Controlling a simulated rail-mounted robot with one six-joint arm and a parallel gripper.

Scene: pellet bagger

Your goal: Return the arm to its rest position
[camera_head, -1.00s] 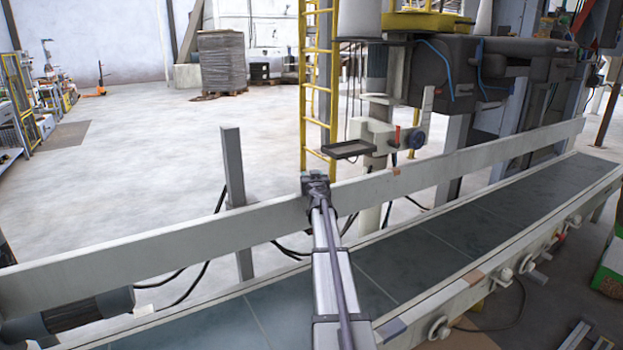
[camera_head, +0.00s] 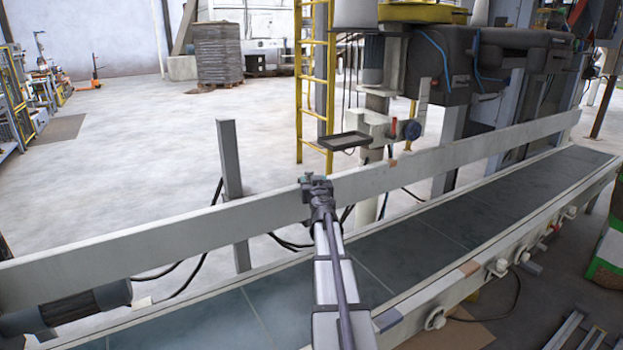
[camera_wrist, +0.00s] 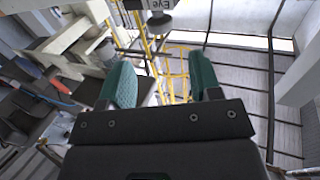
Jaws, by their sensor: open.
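My arm reaches out over the conveyor belt in the head view, with its wrist end in front of the long pale side rail. My gripper shows in the wrist view (camera_wrist: 162,85), with two green fingers spread apart and nothing between them. In the head view the fingers are too small and hidden by the wrist to make out clearly. The wrist view looks up toward a yellow ladder cage (camera_wrist: 176,75) and the roof.
The conveyor belt (camera_head: 420,240) runs below my arm, with the pale side rail (camera_head: 150,240) behind it. A grey post (camera_head: 231,165), a yellow ladder (camera_head: 314,85) and a small dark tray (camera_head: 343,141) stand beyond. The floor (camera_head: 130,150) at left is open.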

